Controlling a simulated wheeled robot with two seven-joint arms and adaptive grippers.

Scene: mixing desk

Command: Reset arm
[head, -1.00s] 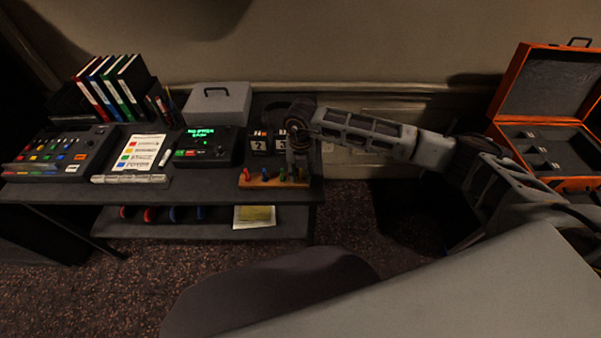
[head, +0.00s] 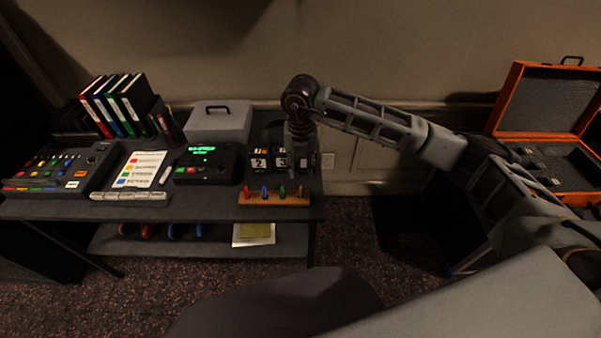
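My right arm reaches in from the right over the desk (head: 60,207). My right gripper (head: 299,158) hangs down from its wrist at the desk's right end. It is behind and above a wooden block (head: 258,199) with several coloured pegs, and apart from it. It is in front of part of the dark number blocks (head: 259,163). The fingers are small and dark, so whether they are open or shut does not show. I see nothing held below them. My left gripper is out of view.
A grey lidded box (head: 218,124), a black device with green display (head: 206,164), an instruction card (head: 141,167), a button console (head: 50,170) and binders (head: 118,105) fill the desk. An open orange case (head: 510,90) stands at right. Wall space above the desk is clear.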

